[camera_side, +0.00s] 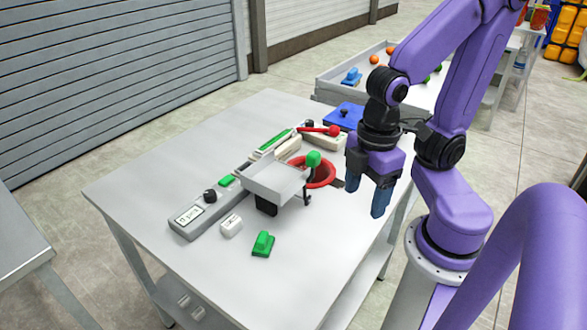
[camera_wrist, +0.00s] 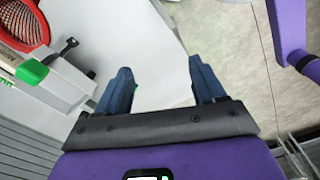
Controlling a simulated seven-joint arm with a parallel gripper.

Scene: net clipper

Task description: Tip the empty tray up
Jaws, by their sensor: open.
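The tray (camera_side: 272,181) is a shallow grey pan, about level, on a dark support (camera_side: 266,204) near the middle of the table. It looks bare inside. A green knob (camera_side: 313,158) stands at its right end and a small black lever (camera_side: 307,200) is beside it. In the wrist view, part of the tray (camera_wrist: 62,88), the green knob (camera_wrist: 32,72) and the black lever (camera_wrist: 68,48) show at the left. My gripper (camera_side: 367,194) is open and empty, right of the tray and apart from it. Its two blue fingers (camera_wrist: 161,88) also show in the wrist view.
A red net hoop (camera_side: 325,180) sits just behind the tray; its mesh (camera_wrist: 18,22) shows in the wrist view. A grey console (camera_side: 190,228), white block (camera_side: 231,226), green block (camera_side: 263,244), red-ball lever (camera_side: 333,131) and blue box (camera_side: 343,117) surround it. The table's front right is clear.

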